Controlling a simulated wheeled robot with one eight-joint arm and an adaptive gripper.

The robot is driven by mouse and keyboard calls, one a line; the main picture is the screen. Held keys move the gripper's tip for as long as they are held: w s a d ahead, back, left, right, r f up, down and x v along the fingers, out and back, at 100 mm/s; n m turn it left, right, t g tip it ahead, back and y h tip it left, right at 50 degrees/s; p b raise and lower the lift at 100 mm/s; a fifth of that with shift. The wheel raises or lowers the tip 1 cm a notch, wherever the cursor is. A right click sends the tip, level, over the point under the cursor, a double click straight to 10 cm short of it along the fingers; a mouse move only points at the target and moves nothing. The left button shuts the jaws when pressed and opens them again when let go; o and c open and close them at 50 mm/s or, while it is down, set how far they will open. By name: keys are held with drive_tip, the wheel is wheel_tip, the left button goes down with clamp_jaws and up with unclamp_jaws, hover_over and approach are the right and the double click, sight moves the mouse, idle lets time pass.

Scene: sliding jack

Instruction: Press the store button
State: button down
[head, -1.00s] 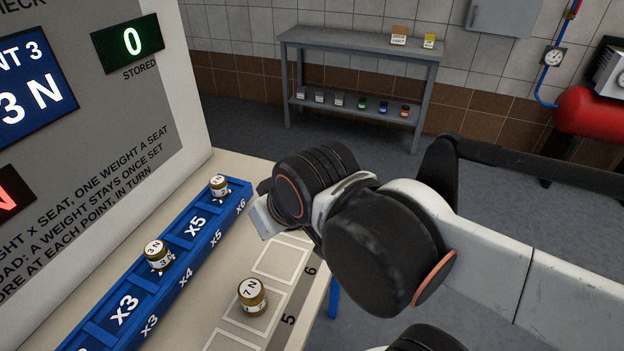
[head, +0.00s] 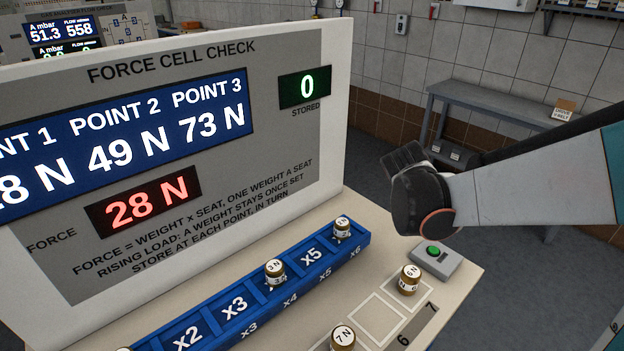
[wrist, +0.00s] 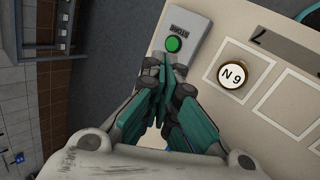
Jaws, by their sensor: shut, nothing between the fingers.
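The store button is a green round button (head: 433,250) on a grey box (head: 450,266) at the right end of the cream bench. In the wrist view the green button (wrist: 174,44) sits just beyond my fingertips, with the STORE label upside down. My gripper (wrist: 163,66) is shut and empty, its teal-sided fingers together and pointing at the box. I cannot tell whether the tips touch it. In the head view my arm hides the gripper. The green stored display (head: 305,87) reads 0, the button looks unlit, and the red force display (head: 145,201) reads 28 N.
A blue seat rail (head: 235,309) holds a 3 N weight (head: 274,271) and another weight (head: 342,228) at its far end. A weight (head: 410,279) stands close to the button box, and a 7 N weight (head: 342,338) nearer. A grey shelf (head: 480,100) stands behind.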

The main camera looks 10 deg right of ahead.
sight(435, 252)
drive_tip(key=w+d+f+n+g+h+p, duration=0.1)
drive_tip(key=w+d+f+n+g+h, duration=0.1)
drive_tip(key=d, duration=0.6)
wheel_tip(435, 252, down, 2)
drive_tip(key=shift+w+f+n+h+p, duration=0.1)
drive_tip(key=shift+w+n+h+p, duration=0.25)
drive_tip(key=shift+w, duration=0.35)
drive_tip(key=shift+f, duration=0.1)
wheel_tip(435, 252, down, 9)
drive_tip(key=b, duration=0.6)
drive_tip(key=shift+r, duration=0.2)
idle(0.4)
drive_tip(key=shift+f+b, duration=0.4)
drive_tip(key=shift+b, duration=0.2)
drive_tip(key=shift+f+b, duration=0.4)
idle(0.4)
drive_tip(key=shift+r, duration=0.2)
drive_tip(key=shift+r+p, duration=0.55)
drive_tip(key=shift+r, duration=0.1)
